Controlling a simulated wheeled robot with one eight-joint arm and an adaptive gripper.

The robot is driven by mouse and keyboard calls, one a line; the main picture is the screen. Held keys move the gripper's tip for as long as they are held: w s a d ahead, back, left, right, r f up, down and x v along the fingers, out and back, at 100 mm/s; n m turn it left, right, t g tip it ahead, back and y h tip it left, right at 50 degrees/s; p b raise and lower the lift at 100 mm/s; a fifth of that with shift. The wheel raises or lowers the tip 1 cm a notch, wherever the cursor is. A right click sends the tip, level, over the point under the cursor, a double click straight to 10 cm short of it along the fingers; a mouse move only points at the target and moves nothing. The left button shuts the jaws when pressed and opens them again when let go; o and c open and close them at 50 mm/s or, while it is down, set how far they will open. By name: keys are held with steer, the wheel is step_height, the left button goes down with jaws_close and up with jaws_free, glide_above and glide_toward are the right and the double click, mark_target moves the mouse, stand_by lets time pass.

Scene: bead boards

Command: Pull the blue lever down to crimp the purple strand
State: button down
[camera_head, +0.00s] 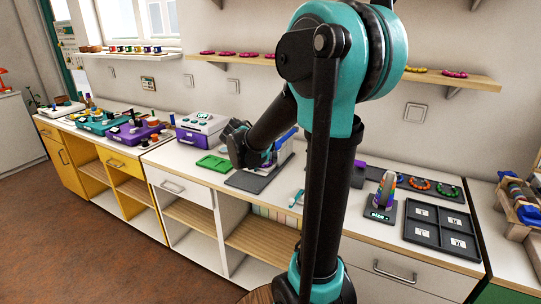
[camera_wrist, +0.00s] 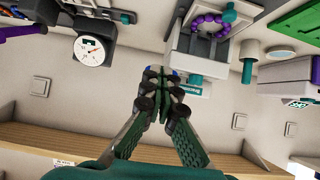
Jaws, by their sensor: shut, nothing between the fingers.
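My gripper (camera_wrist: 165,80) is shut, with its fingertips together and nothing between them. In the head view my gripper (camera_head: 266,156) is in front of the crimping station, over the dark mat (camera_head: 245,183). The blue lever (camera_head: 287,134) shows partly behind it, slanting up to the right. In the wrist view a bit of blue, perhaps the lever's end, shows just past the fingertips; I cannot tell whether they touch. The purple strand (camera_wrist: 194,24), a ring of beads, sits at the pale station (camera_wrist: 184,45). My gripper hides part of the station in the head view.
A green tray (camera_head: 213,163) lies left of the mat, with a white and purple box (camera_head: 201,128) behind it. A dial scale (camera_wrist: 90,52) shows in the wrist view. A dark sorting tray (camera_head: 441,230) and a bead cone (camera_head: 386,190) stand at the right.

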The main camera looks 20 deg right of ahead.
steer(key=v, duration=0.8)
steer(key=shift+a, duration=0.25)
steer(key=shift+s+f, duration=0.1)
steer(key=shift+s, duration=0.05)
steer(key=s+a+f+n+g+y, duration=0.1)
steer(key=s+f+n+y, duration=0.3)
steer(key=s+f, duration=0.6)
steer(key=s+a+f+n+g+y, duration=0.1)
steer(key=s+f+n+y, duration=0.3)
steer(key=s+f, duration=0.6)
steer(key=shift+s+a+n+g, duration=0.3)
steer(key=shift+s+n+g, duration=0.2)
steer(key=shift+s+g, duration=0.4)
